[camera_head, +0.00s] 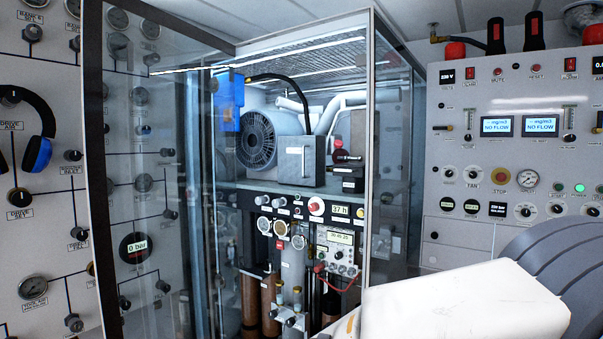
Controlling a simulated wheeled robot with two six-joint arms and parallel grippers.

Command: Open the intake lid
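No part in view is clearly readable as the intake lid. Inside the glass cabinet, a grey metal box (301,161) with a T-shaped mark on its front stands on the shelf. Behind it is a round finned blower (257,142), partly hidden by the box. A black hose (283,79) arches above them. The framed glass door (150,210) at the left of the cabinet stands swung out toward me. A white and grey arm part, which seems to be mine, fills the lower right. Neither gripper shows.
A wall panel (60,180) with gauges, knobs and hanging headphones (38,130) is at left, partly behind the glass. A control panel (455,205) with two displays is at right. Below the cabinet shelf are gauges, a meter (338,250) and brown cylinders (270,304).

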